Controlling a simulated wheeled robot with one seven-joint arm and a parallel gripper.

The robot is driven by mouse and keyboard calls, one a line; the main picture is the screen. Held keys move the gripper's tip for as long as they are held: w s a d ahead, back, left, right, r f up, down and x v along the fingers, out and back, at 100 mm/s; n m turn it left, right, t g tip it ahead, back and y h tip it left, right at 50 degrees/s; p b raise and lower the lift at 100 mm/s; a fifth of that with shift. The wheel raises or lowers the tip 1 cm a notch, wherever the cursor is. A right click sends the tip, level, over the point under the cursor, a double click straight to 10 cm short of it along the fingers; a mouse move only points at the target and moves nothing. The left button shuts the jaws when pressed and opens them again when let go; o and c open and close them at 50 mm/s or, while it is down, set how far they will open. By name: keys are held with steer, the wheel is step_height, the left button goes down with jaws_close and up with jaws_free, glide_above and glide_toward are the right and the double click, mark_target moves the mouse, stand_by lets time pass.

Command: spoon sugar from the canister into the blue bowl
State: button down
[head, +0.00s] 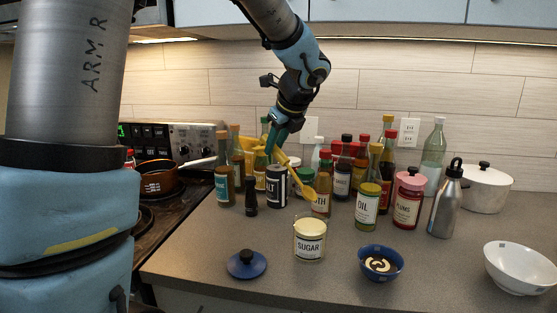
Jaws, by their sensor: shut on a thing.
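The sugar canister (310,245), labelled SUGAR, stands upright near the front of the counter with its top open and pale contents at the rim. The small blue bowl (381,275) sits to its right, with something dark and pale inside. My gripper (276,140) is shut on a yellow spoon (290,172), above and behind the canister. The spoon slants down to the right, its scoop end (309,195) above the canister and apart from it. I cannot tell whether the scoop holds sugar. A blue lid with a knob (246,265) lies left of the canister.
Several bottles and jars, including an oil jar (367,206) and a plums jar (407,203), crowd the counter behind. A steel flask (444,208) and white bowl (518,270) are at right. A brown pan (160,181) sits on the stove at left.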

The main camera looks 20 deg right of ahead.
mark_target(281, 156)
steer(key=shift+w, duration=0.35)
steer(key=shift+s+d+f+b, duration=0.15)
steer(key=shift+s+f+b, duration=0.15)
steer(key=shift+f+b, duration=0.65)
steer(key=shift+s+d+f+b, duration=0.15)
steer(key=shift+s+f+b, duration=0.15)
steer(key=shift+f+b, duration=0.6)
steer(key=shift+s+d+f+b, duration=0.15)
steer(key=shift+s+f+b, duration=0.15)
steer(key=shift+f+b, duration=2.55)
steer(key=shift+b, duration=0.3)
step_height(281, 156, up, 5)
steer(key=p, duration=0.4)
steer(key=shift+w+p, duration=0.15)
steer(key=shift+p, duration=0.45)
steer(key=shift+w+a+f+g+h+p, duration=0.25)
steer(key=shift+w+a+g+h+p, duration=0.25)
steer(key=shift+p, duration=2.25)
steer(key=shift+w+a+f+g+h+p, duration=0.25)
steer(key=shift+w+g+h+p, duration=0.4)
steer(key=shift+p, duration=2.05)
steer(key=shift+w+a+r+g+p, duration=0.15)
steer(key=shift+g+p, duration=0.5)
steer(key=shift+p, duration=0.45)
